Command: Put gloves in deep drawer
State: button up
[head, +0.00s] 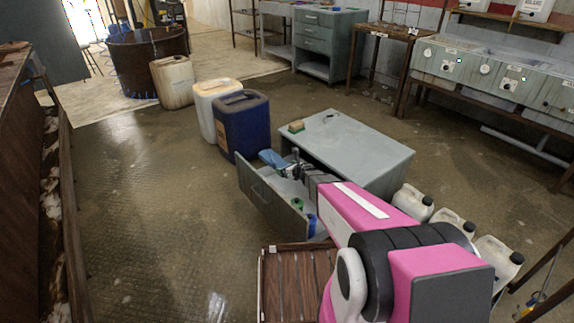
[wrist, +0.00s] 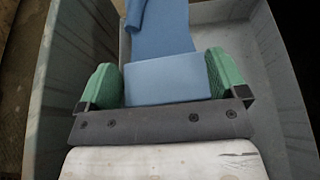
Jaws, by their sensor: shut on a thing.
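The blue gloves (wrist: 160,32) show as a folded, flat light-blue piece in the wrist view, and as a blue patch (head: 271,159) at the far end of the drawer in the head view. My gripper (wrist: 164,78) has its green pads on either side of the blue piece and is shut on it. The gripper is over the open drawer, with grey drawer walls (wrist: 68,75) around it in the wrist view. The deep drawer (head: 262,196) is pulled out of the low grey cabinet (head: 355,145). I cannot tell whether the gloves touch the drawer floor.
A green item (head: 298,203) and a blue item (head: 312,225) are at the near end of the drawer. A sponge (head: 296,126) lies on the cabinet top. A dark blue canister (head: 243,128) stands close behind the drawer. White jugs (head: 412,202) stand right of the cabinet. Floor to the left is clear.

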notch_tip(320, 180, down, 11)
jog(key=shift+r, duration=0.15)
dwell(0.6)
jog(key=o, duration=0.7)
jog(key=shift+r, duration=0.1)
jog(key=shift+r, duration=7.9)
